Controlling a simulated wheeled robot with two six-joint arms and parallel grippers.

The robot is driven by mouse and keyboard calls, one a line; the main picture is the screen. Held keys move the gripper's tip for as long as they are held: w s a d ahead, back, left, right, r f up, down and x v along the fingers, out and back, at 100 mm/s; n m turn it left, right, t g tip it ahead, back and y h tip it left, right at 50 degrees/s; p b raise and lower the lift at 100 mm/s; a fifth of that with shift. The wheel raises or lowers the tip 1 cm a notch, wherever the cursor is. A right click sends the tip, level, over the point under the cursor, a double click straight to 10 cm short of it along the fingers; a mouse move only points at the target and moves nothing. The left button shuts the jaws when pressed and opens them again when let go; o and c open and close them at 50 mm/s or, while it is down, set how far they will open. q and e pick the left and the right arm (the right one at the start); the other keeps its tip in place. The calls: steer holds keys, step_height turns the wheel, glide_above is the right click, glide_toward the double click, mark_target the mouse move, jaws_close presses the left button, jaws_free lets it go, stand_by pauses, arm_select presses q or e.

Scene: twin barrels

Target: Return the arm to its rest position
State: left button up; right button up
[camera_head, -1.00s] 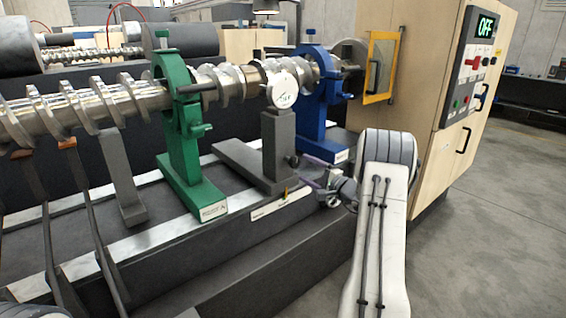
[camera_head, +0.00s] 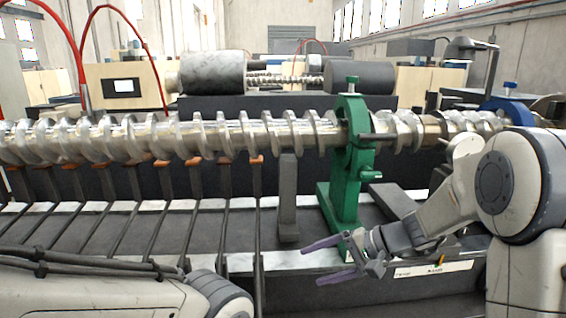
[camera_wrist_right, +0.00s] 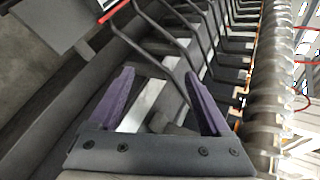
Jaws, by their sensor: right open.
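My right arm comes in from the right in the head view. Its gripper (camera_head: 330,260) has purple fingers spread apart with nothing between them. It is low in front of the machine, just below the foot of the green clamp stand (camera_head: 347,165). In the right wrist view the same gripper (camera_wrist_right: 158,88) shows open and empty, with dark rods and a pale rail beyond it. Part of my left arm shows at the lower left of the head view. Its gripper is out of view.
A long steel screw shaft (camera_head: 230,133) runs across the machine, resting on several dark supports. A grey post (camera_head: 288,200) stands left of the green stand. A blue stand (camera_head: 508,108) is partly hidden behind my right arm. The machine's front ledge lies close below the right gripper.

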steer(key=s+a+r+n+g+h+p, duration=0.1)
steer(key=s+a+n+g, duration=0.1)
steer(key=s+a, duration=0.3)
steer(key=s+a+n+g+h+p, duration=0.1)
steer(key=s+a+n+g+h, duration=0.15)
steer(key=s, duration=0.55)
steer(key=s+d+n+t+h+p, duration=0.1)
steer(key=s+d+n+h, duration=0.3)
steer(key=s, duration=1)
steer(key=r+n+h+p, duration=0.1)
steer(key=n+h, duration=0.1)
steer(key=n, duration=0.2)
steer(key=shift+s+n, duration=0.3)
steer(key=shift+n, duration=0.05)
